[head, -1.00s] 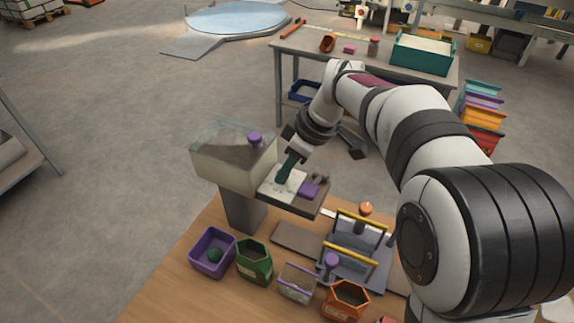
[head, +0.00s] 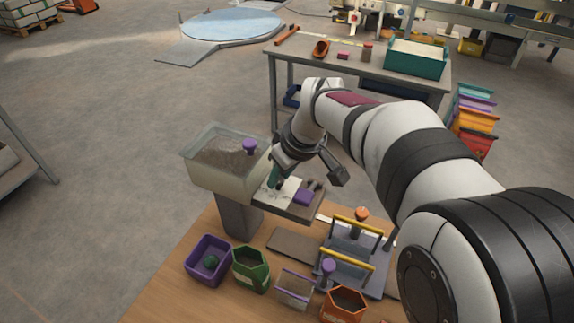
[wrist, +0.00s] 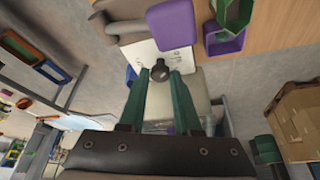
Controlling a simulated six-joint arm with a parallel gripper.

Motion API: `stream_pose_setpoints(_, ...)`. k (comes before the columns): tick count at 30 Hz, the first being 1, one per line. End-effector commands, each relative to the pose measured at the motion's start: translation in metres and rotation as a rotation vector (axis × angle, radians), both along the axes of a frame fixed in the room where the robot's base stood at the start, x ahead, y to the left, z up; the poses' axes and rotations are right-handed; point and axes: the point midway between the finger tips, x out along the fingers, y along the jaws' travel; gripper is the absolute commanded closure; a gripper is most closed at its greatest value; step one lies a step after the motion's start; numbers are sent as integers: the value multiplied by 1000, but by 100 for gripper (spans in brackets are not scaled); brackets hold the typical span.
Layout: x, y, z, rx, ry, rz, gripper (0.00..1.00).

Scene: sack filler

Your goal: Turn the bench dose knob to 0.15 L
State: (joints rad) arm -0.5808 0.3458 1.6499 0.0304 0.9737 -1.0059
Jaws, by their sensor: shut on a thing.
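The dose knob (wrist: 160,70) is a small dark round knob in front of a white dial plate with dark marks, which shows in the wrist view (wrist: 180,58) and the head view (head: 289,188). My gripper (wrist: 160,76) has its two green fingers on either side of the knob and is shut on it. In the head view my gripper (head: 275,184) reaches down to the plate beside the hopper, and its fingers largely hide the knob. The marks are too small to read, and I cannot tell the knob's setting.
A hopper (head: 205,178) of brown grains stands left of the plate. A purple block (head: 303,197) sits right beside the plate. Purple (head: 190,268), green (head: 252,278) and orange (head: 344,307) bins and a yellow-handled frame (head: 350,262) stand on the wooden bench in front.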

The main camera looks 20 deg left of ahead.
Motion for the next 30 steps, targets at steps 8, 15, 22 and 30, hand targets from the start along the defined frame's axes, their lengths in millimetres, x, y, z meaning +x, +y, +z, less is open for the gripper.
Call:
stream_pose_setpoints(8,-3,2,1,1,-3,-255,100)
stream_pose_setpoints(15,-4,4,1,1,-4,-482,100)
stream_pose_setpoints(22,-5,6,1,1,-3,-701,100)
stream_pose_setpoints(30,-6,8,0,2,-2,-950,100)
